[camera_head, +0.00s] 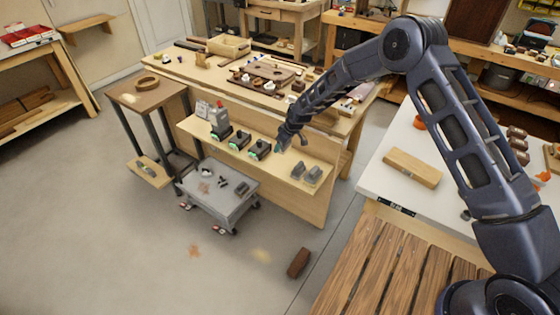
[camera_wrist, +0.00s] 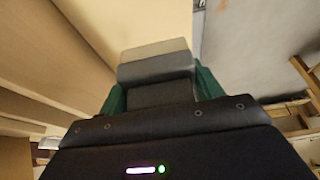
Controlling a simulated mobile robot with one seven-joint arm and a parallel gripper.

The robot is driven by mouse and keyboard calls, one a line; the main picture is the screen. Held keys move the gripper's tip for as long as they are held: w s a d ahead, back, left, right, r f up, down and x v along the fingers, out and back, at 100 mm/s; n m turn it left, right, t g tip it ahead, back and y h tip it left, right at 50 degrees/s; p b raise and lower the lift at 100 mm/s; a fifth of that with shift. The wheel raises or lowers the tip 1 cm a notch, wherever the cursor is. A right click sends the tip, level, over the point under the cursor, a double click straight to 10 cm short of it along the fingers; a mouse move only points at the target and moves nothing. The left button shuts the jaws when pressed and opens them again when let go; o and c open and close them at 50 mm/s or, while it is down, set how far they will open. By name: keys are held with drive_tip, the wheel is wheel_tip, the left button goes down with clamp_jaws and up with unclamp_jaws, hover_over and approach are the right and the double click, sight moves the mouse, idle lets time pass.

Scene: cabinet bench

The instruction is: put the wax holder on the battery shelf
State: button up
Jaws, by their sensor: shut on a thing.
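My gripper (camera_head: 283,143) is above the battery shelf (camera_head: 283,178), the long pale ledge on the front of the wooden bench. In the wrist view my gripper (camera_wrist: 160,92) has its green fingers on both sides of a grey block (camera_wrist: 155,68) with a lighter far edge. It is shut on this block. In the head view the block is too small and hidden to make out, and I cannot tell whether it is the wax holder. The shelf holds dark chargers with green marks (camera_head: 239,140) at the left and middle, and two grey blocks (camera_head: 312,176) at the right.
A grey wheeled cart (camera_head: 218,205) with small items stands before the shelf. A small side table (camera_head: 135,100) with a wooden ring is to the left. A brown block (camera_head: 299,263) lies on the floor. A white table (camera_head: 400,150) stands to the right.

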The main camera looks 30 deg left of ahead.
sight(280, 165)
wheel_tip(280, 165, down, 11)
idle(0.6)
drive_tip(key=o, duration=1.1)
drive_tip(key=shift+f, duration=0.15)
drive_tip(key=v, duration=1.2)
